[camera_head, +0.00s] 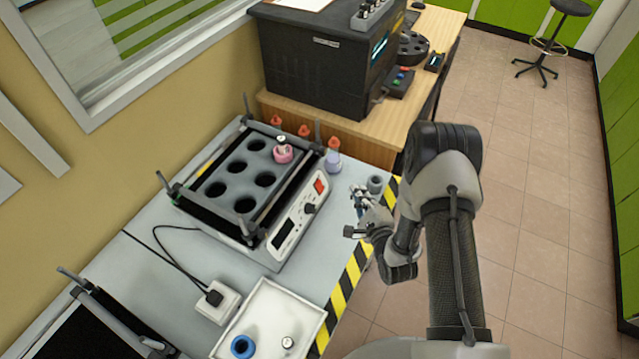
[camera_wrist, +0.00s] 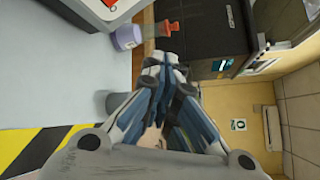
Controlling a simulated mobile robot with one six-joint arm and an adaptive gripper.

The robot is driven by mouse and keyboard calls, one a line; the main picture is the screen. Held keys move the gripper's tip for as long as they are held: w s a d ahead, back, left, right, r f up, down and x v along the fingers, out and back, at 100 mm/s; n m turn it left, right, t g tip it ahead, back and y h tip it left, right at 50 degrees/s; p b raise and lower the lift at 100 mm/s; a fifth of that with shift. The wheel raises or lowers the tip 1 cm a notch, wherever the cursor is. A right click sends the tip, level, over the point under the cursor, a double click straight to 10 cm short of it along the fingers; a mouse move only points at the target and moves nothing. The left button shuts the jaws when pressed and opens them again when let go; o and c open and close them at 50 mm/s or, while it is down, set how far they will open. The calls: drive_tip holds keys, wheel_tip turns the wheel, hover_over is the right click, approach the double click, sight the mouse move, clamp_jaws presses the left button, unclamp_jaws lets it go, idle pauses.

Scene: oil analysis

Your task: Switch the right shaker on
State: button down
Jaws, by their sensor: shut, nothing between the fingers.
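A bottle with a pink ring (camera_head: 283,152) sits in one rack hole. My gripper (camera_head: 357,191) is shut and empty, a little right of the red switch and apart from the panel. In the wrist view, my gripper's fingers (camera_wrist: 164,62) are together.
A lilac bottle (camera_head: 333,163) and a small grey cup (camera_head: 375,184) stand near my gripper. A white tray (camera_head: 262,291) and a power socket (camera_head: 216,300) lie in front. Part of another shaker (camera_head: 100,320) shows at lower left. A black machine (camera_head: 315,70) stands behind.

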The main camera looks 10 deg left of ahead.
sight(320, 187)
drive_tip(key=shift+a, duration=0.1)
drive_tip(key=w+a+f+b, duration=0.3)
drive_tip(key=a, duration=0.4)
drive_tip(key=shift+a, duration=0.3)
drive_tip(key=shift+a+f, duration=0.1)
drive_tip(key=shift+f, duration=0.05)
idle(1.2)
drive_tip(key=shift+w+a+b, duration=0.1)
drive_tip(key=shift+a+b, duration=0.15)
drive_tip(key=shift+b, duration=0.2)
